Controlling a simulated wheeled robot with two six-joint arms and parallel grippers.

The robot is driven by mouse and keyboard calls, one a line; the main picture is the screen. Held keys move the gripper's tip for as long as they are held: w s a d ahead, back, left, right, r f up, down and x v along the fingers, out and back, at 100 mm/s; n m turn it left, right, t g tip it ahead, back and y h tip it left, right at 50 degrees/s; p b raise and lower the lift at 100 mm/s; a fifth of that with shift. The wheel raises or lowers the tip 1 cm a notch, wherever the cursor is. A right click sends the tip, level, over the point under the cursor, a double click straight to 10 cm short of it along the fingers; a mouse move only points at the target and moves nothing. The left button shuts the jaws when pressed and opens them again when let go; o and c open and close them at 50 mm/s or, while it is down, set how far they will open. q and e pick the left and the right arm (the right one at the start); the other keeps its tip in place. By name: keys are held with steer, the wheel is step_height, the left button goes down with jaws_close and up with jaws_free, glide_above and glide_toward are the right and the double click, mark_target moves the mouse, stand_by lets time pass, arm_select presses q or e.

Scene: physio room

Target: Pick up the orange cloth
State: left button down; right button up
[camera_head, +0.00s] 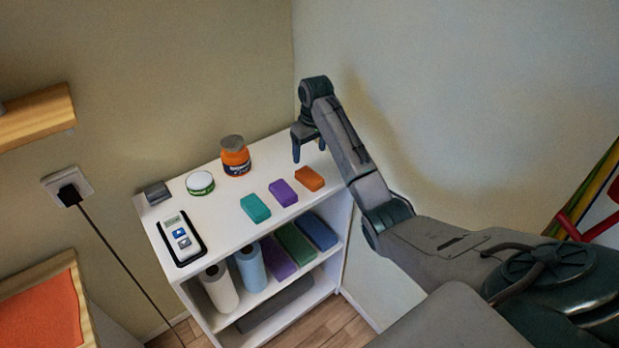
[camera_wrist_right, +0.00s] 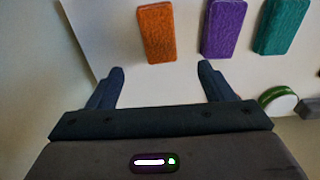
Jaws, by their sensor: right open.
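The orange cloth (camera_head: 309,179) is a small folded block on the white shelf top, at the right end of a row of three. In the right wrist view the orange cloth (camera_wrist_right: 156,33) lies just beyond the fingertips, a little above the gap between them. My right gripper (camera_head: 308,151) hangs at the shelf's back right, behind the cloth and apart from it. In the wrist view its two fingers (camera_wrist_right: 160,72) are spread and empty. My left gripper does not show.
A purple cloth (camera_head: 283,193) and a teal cloth (camera_head: 255,208) lie beside the orange one. An orange jar (camera_head: 235,156), a round green-white tin (camera_head: 200,183) and a white device (camera_head: 180,239) stand on the shelf top (camera_head: 225,222). Walls close off the back and right.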

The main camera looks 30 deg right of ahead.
mark_target(309, 174)
step_height(309, 174, down, 3)
steer(key=shift+w+f+p, duration=0.15)
steer(key=shift+f+p, duration=0.05)
steer(key=shift+p, duration=0.1)
steer(key=f+p, duration=0.1)
steer(key=f, duration=0.1)
steer(key=f+p, duration=0.1)
steer(key=f, duration=0.1)
steer(key=shift+s+f, duration=0.2)
steer(key=shift+f, duration=0.2)
steer(key=shift+w+f, duration=0.1)
steer(key=shift+f, duration=0.3)
